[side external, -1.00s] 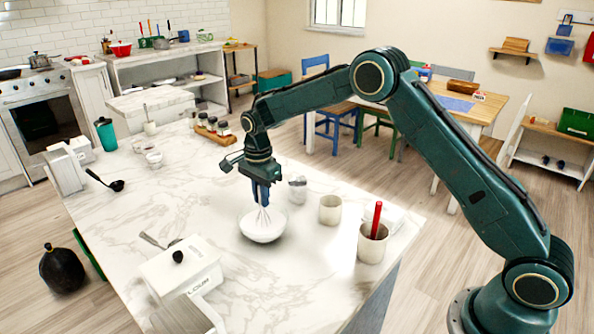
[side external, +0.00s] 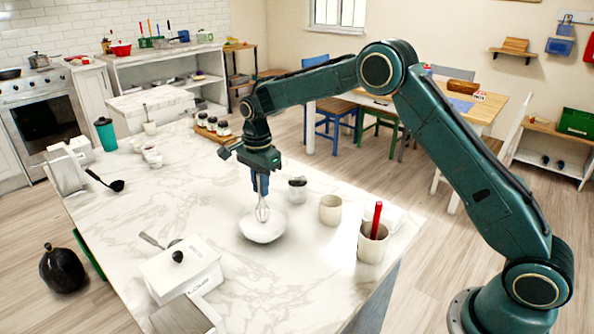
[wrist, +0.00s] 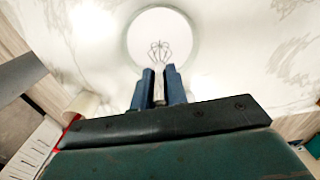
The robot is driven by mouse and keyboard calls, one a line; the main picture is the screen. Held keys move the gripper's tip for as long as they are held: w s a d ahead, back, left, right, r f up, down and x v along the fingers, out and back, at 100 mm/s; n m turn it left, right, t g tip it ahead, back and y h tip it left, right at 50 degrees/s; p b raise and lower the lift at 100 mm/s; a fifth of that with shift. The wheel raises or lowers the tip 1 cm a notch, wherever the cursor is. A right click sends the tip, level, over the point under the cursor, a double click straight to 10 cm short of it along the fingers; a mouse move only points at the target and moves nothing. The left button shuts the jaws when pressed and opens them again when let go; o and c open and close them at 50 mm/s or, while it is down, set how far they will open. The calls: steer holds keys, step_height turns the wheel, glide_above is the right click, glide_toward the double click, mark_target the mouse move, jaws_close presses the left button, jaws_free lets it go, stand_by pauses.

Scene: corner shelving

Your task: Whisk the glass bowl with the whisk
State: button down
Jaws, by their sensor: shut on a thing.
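A whisk (side external: 262,210) hangs nearly upright from my gripper (side external: 260,190), with its wire loops down. My blue fingers are shut on its handle. The bowl (side external: 263,232) looks white and stands on the marble counter directly below. The whisk's lower loops overlap the bowl's opening; I cannot tell whether they touch its inside. In the wrist view the whisk loops (wrist: 159,52) show against the round bowl (wrist: 140,35), and the fingers (wrist: 159,76) grip the handle, which they partly hide.
On the marble counter (side external: 190,210), a small jar (side external: 297,191), a cream cup (side external: 330,210) and a holder with a red handle (side external: 372,245) stand right of the bowl. A black ladle (side external: 115,185) lies left.

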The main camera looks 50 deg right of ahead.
steer(key=shift+r, duration=1.8)
steer(key=shift+r, duration=2.35)
steer(key=shift+s, duration=0.1)
